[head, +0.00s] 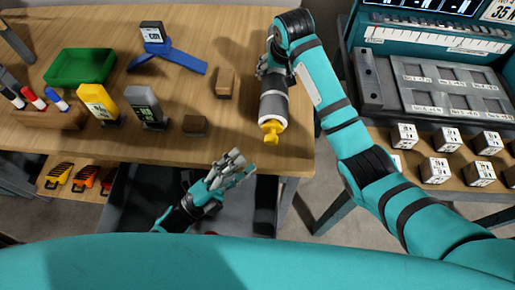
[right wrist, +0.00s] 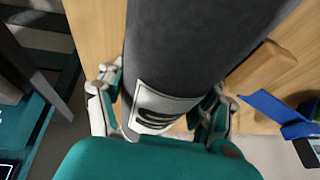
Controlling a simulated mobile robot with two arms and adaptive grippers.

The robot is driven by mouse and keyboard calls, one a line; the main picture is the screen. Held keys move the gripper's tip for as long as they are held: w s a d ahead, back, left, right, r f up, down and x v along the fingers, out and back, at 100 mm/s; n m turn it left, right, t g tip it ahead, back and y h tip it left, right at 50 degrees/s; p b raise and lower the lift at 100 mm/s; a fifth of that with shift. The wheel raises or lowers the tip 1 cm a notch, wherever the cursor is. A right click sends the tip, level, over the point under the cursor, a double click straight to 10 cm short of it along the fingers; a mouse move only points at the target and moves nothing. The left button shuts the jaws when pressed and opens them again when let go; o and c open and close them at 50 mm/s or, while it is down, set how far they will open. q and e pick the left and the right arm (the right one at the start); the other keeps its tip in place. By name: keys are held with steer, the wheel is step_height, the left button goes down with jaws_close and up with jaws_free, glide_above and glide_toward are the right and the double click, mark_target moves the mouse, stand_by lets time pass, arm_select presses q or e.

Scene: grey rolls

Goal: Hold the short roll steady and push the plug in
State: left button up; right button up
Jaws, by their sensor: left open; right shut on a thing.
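The short grey roll (head: 273,105) lies near the table's right edge, its white-rimmed end facing me; in the right wrist view the grey roll (right wrist: 195,50) with a white label fills the middle. A yellow plug (head: 271,130) sits at the roll's near end and sticks out; how deep it sits I cannot tell. My right gripper (head: 270,67) is shut on the roll toward its far end, with fingers on both sides in the right wrist view. My left gripper (head: 232,169) is open and empty, in front of the table's edge, below and left of the plug.
Small brown blocks (head: 225,83) and (head: 195,125) stand left of the roll. A blue stand (head: 175,55), grey bottle (head: 146,106), yellow bottle (head: 98,102), green tray (head: 80,66) and marker holder (head: 48,118) are further left. White cubes (head: 436,169) lie on the right-hand bench.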

arm_select(q)
steer(key=shift+v, duration=1.05)
